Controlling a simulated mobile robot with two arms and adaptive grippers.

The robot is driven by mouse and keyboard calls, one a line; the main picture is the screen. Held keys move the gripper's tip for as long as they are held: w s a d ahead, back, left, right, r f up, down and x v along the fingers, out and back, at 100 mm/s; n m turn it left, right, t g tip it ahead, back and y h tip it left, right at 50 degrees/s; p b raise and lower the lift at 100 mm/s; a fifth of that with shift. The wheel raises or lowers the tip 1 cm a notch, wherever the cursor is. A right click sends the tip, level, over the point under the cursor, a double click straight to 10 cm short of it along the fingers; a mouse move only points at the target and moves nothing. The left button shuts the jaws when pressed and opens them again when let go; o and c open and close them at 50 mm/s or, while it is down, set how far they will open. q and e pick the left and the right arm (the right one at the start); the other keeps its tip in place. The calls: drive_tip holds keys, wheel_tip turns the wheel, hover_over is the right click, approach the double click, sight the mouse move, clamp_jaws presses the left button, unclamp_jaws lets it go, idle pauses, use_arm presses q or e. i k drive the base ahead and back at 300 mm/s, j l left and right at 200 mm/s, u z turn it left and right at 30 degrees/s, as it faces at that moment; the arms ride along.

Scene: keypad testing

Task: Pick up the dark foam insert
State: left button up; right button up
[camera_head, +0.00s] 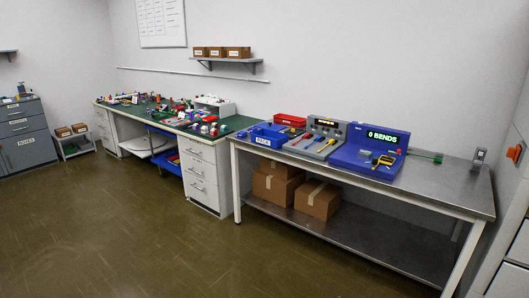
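I cannot make out a dark foam insert for certain at this distance. A blue PACK tray (262,141) sits at the left end of the metal bench (440,182), with small blue parts in it. To its right stand a grey test unit (316,146) with a lit display and a blue unit (350,158) whose screen reads "0 BENDS". Small yellow and dark items lie on the blue unit's front, too small to name. Neither of my grippers is in view.
A red bin (290,120) stands behind the PACK tray. Cardboard boxes (318,199) sit on the bench's lower shelf. A green-topped workbench (236,124) crowded with small parts adjoins on the left. The floor (130,230) in front is clear. The bench's right end is mostly bare.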

sight(293, 133)
drive_tip(key=i, duration=1.15)
drive_tip(key=i+j+z, duration=0.1)
drive_tip(key=i, duration=1)
